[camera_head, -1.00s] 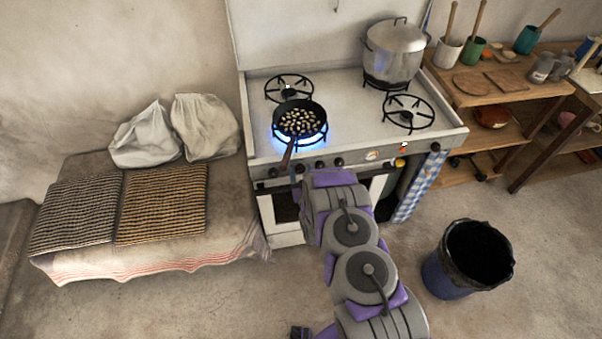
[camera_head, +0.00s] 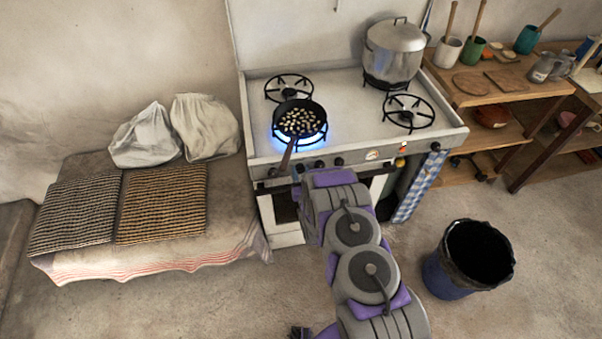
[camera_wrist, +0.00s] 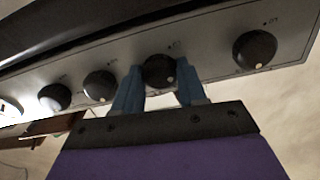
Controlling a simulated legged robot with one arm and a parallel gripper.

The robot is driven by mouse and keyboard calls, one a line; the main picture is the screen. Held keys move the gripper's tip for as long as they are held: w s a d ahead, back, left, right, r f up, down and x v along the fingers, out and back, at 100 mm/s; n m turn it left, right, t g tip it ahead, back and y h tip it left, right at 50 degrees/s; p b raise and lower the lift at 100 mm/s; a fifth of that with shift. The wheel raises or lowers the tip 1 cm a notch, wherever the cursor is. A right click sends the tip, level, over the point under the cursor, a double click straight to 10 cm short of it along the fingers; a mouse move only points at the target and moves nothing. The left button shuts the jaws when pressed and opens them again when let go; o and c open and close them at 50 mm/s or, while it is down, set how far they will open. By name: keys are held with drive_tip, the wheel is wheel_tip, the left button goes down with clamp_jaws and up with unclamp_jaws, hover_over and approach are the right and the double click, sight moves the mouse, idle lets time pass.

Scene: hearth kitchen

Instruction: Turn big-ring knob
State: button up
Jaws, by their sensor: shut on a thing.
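The stove (camera_head: 345,95) has a row of dark round knobs on its front panel. In the wrist view my gripper (camera_wrist: 159,88) has a blue finger on each side of one dark knob (camera_wrist: 159,72) and is shut on it. A pale mark shows low on this knob's face. Similar knobs sit on either side, one at the right (camera_wrist: 254,50) and one at the left (camera_wrist: 100,85). The label by the held knob is too small to read. In the head view my arm hides the gripper. A blue flame (camera_head: 276,133) burns under a black pan (camera_head: 299,106).
A large lidded pot (camera_head: 394,52) stands on the back right burner. A cloth-covered bench (camera_head: 215,205) is at the left, and a lined bin (camera_head: 450,275) is on the floor at the right. Wooden shelves (camera_head: 470,92) stand right of the stove. A dark bar (camera_wrist: 70,30) runs along the panel.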

drive_tip(key=shift+a, duration=0.1)
drive_tip(key=o, duration=1.1)
drive_tip(key=shift+c, duration=0.2)
drive_tip(key=shift+s, duration=0.1)
